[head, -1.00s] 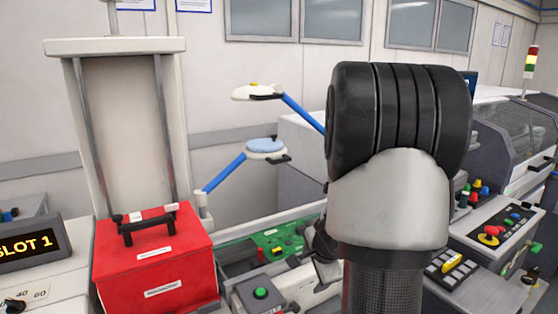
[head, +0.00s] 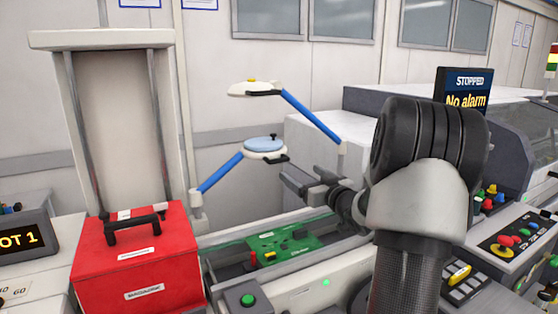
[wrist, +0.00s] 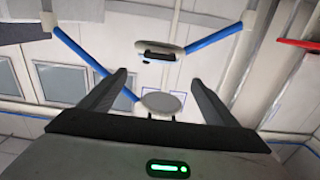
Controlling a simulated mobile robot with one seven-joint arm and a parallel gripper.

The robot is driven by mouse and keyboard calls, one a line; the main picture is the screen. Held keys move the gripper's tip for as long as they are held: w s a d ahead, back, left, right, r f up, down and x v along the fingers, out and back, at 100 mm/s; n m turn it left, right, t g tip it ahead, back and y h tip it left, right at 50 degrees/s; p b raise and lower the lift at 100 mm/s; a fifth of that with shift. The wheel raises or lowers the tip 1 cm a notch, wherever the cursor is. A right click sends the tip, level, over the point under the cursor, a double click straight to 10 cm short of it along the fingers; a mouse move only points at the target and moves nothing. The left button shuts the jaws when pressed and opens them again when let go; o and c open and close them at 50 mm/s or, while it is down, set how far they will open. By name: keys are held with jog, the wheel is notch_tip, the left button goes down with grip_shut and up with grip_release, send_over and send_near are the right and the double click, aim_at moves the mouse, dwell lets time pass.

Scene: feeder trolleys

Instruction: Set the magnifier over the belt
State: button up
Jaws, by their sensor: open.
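The magnifier (head: 264,145) has a round white head with a pale blue top and a dark handle, on a blue arm from a post at its left. It hangs to the left above the belt (head: 218,283), clear of the green board (head: 283,246). My gripper (head: 288,179) is open and empty, to the right of the magnifier and a little lower, apart from it. In the wrist view, which looks upside down, the magnifier's dark handle (wrist: 158,53) lies beyond and between my open fingers (wrist: 157,84).
A similar white head (head: 254,89) on a blue arm hangs above the magnifier; its disc also shows in the wrist view (wrist: 162,103). A red magazine box (head: 140,265) stands at left. A control panel (head: 508,238) and a "STOPPED" screen (head: 465,90) are at right.

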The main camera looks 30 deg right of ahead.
aim_at(280, 159)
jog(key=w, duration=1)
jog(key=w+d, duration=0.1)
jog(key=w, duration=0.5)
jog(key=c, duration=1.5)
jog(key=shift+s+f, duration=0.1)
jog(key=shift+s, duration=0.1)
